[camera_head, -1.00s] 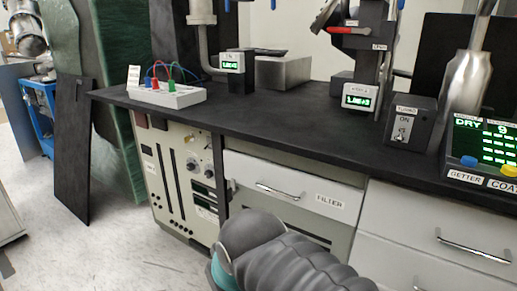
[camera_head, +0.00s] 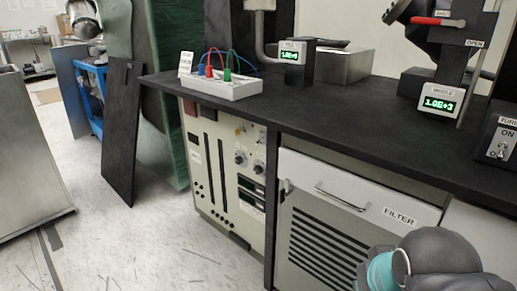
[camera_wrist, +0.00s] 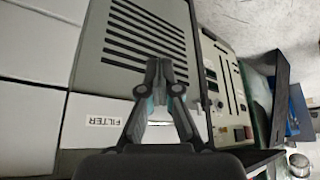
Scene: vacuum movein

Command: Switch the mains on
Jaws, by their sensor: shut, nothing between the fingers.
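No switch in view can be read as the mains. A cream control panel (camera_head: 225,165) stands under the left end of the black bench, with vertical slots, round knobs, dark displays and a red part (camera_head: 190,109) at its upper left. The panel also shows in the wrist view (camera_wrist: 221,85), turned on its side. A pale box (camera_head: 222,89) with red, blue and green plugs and leads sits on the bench above it; its small sign is too small to read. My gripper (camera_wrist: 159,68) is shut and empty, in front of the louvred FILTER cabinet, left of the panel in the wrist view.
The FILTER drawer (camera_head: 345,190) and louvred front (camera_head: 322,240) adjoin the panel on the right. A TURBO switch box (camera_head: 497,135) stands at the right. A dark board (camera_head: 120,135) leans left of the panel. Floor (camera_head: 130,240) before the panel is open.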

